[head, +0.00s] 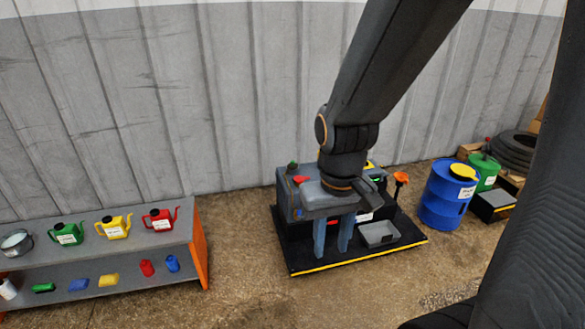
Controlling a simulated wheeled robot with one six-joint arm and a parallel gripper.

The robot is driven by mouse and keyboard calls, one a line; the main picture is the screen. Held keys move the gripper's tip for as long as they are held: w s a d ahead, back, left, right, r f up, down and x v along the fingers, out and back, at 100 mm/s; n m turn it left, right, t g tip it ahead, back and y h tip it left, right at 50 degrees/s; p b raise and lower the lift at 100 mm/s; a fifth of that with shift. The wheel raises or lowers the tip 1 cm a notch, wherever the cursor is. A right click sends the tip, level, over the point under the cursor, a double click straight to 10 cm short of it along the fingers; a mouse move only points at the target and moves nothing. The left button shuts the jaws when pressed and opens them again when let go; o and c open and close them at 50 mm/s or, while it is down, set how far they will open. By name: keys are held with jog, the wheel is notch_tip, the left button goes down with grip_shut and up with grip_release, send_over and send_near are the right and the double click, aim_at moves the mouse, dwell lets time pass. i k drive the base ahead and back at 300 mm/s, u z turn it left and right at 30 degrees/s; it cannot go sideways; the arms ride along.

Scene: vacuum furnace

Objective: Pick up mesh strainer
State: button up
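I cannot clearly make out a mesh strainer. A round grey metal vessel (16,243) with a pale inside stands on the shelf top at the far left edge; it is too small to tell whether it is mesh. My gripper (333,250) points down in front of the machine, over its black base. Its two blue-grey fingers are apart, with nothing seen between them. The gripper is far to the right of the metal vessel. My arm hides part of the machine.
The shelf (200,232) holds green (67,234), yellow (115,228) and red (160,220) cans, with small items below. The machine's base (300,262) carries a grey tray (379,234). Blue (445,200) and green drums (484,170) stand right. Floor between shelf and base is clear.

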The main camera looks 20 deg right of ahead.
aim_at(291, 166)
jog(key=z, duration=0.05)
jog(key=i, duration=1.9)
jog(key=z, duration=0.3)
